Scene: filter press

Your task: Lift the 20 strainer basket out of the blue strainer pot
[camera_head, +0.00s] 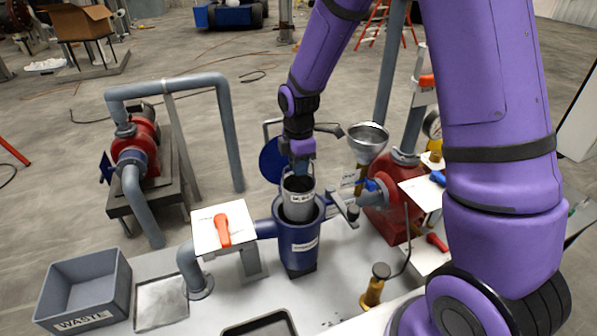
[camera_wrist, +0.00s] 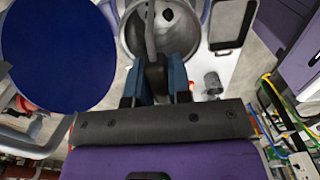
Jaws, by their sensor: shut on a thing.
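The grey strainer basket (camera_head: 299,207) stands upright in the mouth of the blue strainer pot (camera_head: 298,246). Its upper part, with a white label, shows above the pot's rim; its lower part is hidden inside the pot. My gripper (camera_head: 299,170) is right above the basket. In the wrist view my gripper (camera_wrist: 159,78) is shut on the thin grey basket handle (camera_wrist: 151,35), with the open basket (camera_wrist: 190,35) beyond it. The pot's round blue lid (camera_head: 272,160) is swung open behind it, and this lid also fills the left of the wrist view (camera_wrist: 55,50).
A grey WASTE bin (camera_head: 85,290) stands at the front left, beside a flat square plate (camera_head: 160,303). An orange-handled valve panel (camera_head: 222,228) is left of the pot. A metal funnel (camera_head: 367,138) and red pump (camera_head: 390,205) stand to the right. A dark-rimmed tray (camera_head: 262,325) is at the front.

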